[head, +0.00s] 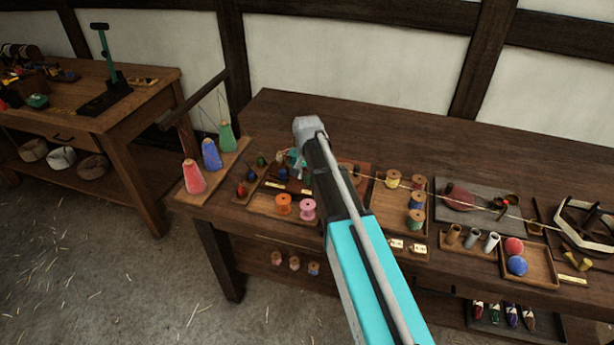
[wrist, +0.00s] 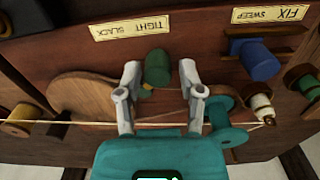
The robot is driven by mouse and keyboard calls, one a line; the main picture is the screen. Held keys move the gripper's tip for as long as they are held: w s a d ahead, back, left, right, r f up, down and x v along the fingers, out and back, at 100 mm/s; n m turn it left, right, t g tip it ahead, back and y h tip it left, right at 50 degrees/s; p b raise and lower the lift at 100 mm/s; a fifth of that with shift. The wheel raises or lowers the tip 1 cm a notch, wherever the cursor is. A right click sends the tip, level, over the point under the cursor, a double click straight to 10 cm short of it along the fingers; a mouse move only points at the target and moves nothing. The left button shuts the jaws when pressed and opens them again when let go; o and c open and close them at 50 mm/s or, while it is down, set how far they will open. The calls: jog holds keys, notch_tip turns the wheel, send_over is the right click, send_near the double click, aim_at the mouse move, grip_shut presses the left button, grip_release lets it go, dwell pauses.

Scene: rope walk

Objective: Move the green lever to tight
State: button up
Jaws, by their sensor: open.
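The green lever (wrist: 157,68) shows in the wrist view as a dark green knob with a bit of yellow at its lower end. My gripper (wrist: 159,78) is open, with one finger on each side of the knob and a visible gap on both sides. A paper label (wrist: 130,27) reading TIGHT and SLACK, upside down in this view, lies just above the knob. I cannot tell which setting the lever is at. In the head view my own arm covers most of the gripper and the lever.
A blue lever (wrist: 256,58) stands right of my gripper, near a FIX and SWEEP label (wrist: 270,14). A teal spool (wrist: 226,122) sits close to the right finger. A taut cord (wrist: 75,124) crosses the view. Spool trays (head: 380,207) and cones (head: 211,155) occupy the bench.

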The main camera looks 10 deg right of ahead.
jog(key=shift+r, duration=0.15)
notch_tip(320, 180, up, 7)
jog(key=p, duration=0.7)
dwell(0.5)
jog(key=s+d+n, duration=0.2)
jog(key=s+n, duration=0.1)
jog(key=s, duration=0.7)
jog(key=s+d+n, duration=0.2)
jog(key=s+n, duration=0.1)
jog(key=s, duration=0.8)
